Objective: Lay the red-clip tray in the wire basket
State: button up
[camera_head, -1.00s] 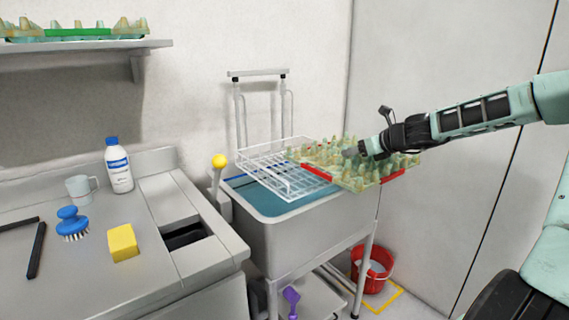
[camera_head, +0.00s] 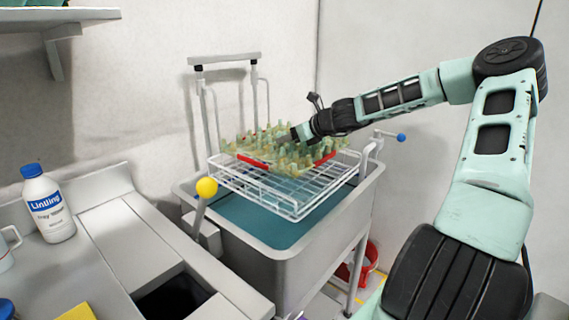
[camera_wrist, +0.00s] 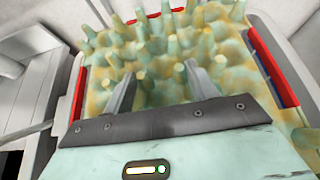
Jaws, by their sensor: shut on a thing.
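The red-clip tray (camera_head: 283,160) is a mottled green and yellow egg tray with red clips along its edges. In the head view it is over the back part of the white wire basket (camera_head: 295,207); I cannot tell whether it rests on the basket or hangs just above it. My gripper (camera_head: 297,134) is shut on the tray from above. In the wrist view the two fingers (camera_wrist: 157,80) are down among the tray's posts, with red clips at both sides. The fingertips are partly hidden by the tray.
The basket sits across the top of a grey sink (camera_head: 270,247) with blue-green inside. A yellow-knobbed lever (camera_head: 206,188) stands at its left, a blue-knobbed one (camera_head: 401,137) at its right. A white bottle (camera_head: 47,205) stands on the left counter. A red bucket (camera_head: 362,262) is below.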

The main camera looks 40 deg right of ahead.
aim_at(291, 157)
jog(key=shift+f, duration=3.7)
jog(key=o, duration=1.4)
jog(key=shift+c, duration=0.2)
jog(key=v, duration=1.2)
jog(key=shift+b, duration=0.3)
